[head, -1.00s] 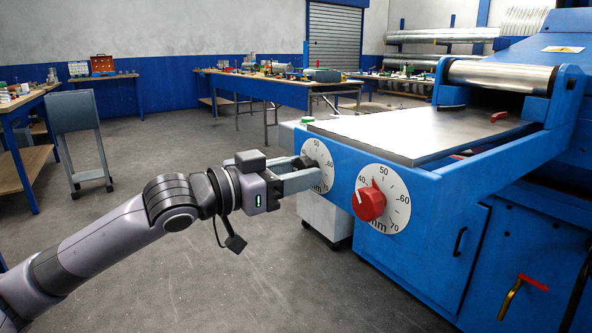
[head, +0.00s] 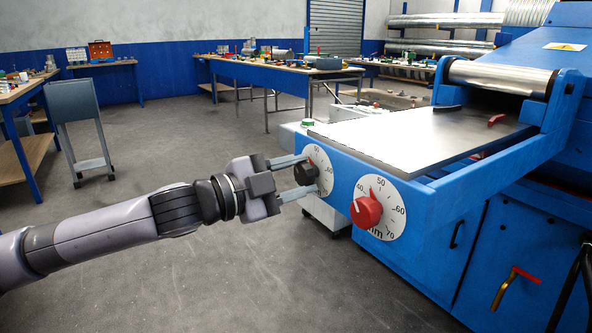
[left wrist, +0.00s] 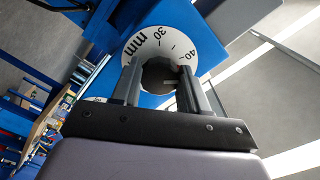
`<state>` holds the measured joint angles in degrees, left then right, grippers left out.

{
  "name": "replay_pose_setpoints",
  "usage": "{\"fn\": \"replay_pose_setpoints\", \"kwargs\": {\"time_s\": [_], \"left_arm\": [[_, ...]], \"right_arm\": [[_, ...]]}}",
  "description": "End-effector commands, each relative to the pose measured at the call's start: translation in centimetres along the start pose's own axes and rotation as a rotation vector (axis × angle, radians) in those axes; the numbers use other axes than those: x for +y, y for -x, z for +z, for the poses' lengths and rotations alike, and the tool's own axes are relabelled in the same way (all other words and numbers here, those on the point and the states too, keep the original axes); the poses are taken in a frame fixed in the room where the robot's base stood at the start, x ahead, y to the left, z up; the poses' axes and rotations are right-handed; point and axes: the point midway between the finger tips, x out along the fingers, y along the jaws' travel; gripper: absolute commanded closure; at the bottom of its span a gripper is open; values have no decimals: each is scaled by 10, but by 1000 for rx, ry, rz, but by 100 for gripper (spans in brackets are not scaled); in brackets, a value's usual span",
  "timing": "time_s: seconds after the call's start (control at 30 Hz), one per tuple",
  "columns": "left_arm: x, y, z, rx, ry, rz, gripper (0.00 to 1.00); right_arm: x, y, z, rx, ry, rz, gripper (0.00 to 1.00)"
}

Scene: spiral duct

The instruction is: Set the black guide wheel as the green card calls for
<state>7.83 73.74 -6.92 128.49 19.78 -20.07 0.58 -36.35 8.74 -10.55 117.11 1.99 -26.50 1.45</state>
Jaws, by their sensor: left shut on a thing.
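The black guide wheel (head: 304,174) sits at the centre of a white dial plate (head: 318,158) on the blue machine's side, left of the red knob. My left gripper (head: 307,175) is shut on the wheel, one finger above and one below in the head view. In the left wrist view the dark wheel (left wrist: 158,76) lies between the two fingers, with 30, 40 and "mm" readable on the dial (left wrist: 165,43). The wheel's exact setting is hard to read. A small green item (head: 307,122) lies by the machine's left corner; no writing is legible. My right gripper is not in view.
A red knob (head: 366,211) on a second dial, marked 40 to 70, is just right of the wheel. A flat metal bed (head: 400,138) lies above. The floor (head: 200,260) is open.

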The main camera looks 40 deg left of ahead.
Motion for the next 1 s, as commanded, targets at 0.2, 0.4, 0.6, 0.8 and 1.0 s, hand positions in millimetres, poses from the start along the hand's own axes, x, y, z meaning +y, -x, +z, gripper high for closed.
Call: {"fn": "replay_pose_setpoints", "kwargs": {"time_s": [0.2, 0.4, 0.6, 0.8, 1.0], "left_arm": [[-1, 0, -1, 1, -208, 2, 86], [-2, 0, -1, 1, -397, 2, 86], [-2, 0, -1, 1, -566, 1, 86], [-1, 0, -1, 2, -699, 2, 86], [-1, 0, -1, 2, -784, 1, 86]], "right_arm": [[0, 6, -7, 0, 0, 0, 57], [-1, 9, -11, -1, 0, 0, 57], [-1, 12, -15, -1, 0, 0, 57], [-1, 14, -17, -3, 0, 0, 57], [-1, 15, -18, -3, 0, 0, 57]]}}
